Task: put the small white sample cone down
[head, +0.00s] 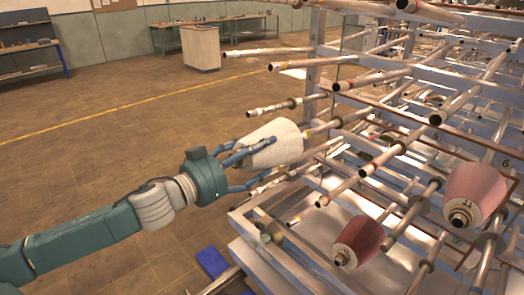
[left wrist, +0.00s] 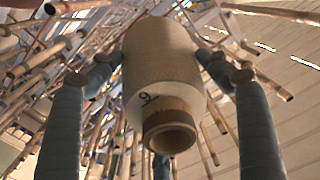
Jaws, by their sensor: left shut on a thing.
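The white sample cone (head: 277,145) is in my left gripper (head: 258,160), at the left edge of the rack (head: 318,75). It lies roughly sideways, with its wide end toward the rack. In the left wrist view the cone (left wrist: 160,75) fills the middle, its narrow open end toward the camera and a dark mark near that end. The fingers of the left gripper (left wrist: 165,75) close around it from the sides. Whether the cone touches a rack peg cannot be told. My right gripper does not show.
Many metal pegs stick out of the rack toward the left. Two reddish cones sit on lower pegs, one at the front (head: 359,238) and one at the right (head: 474,193). A white cabinet (head: 200,48) and workbenches stand far back. The floor at left is clear.

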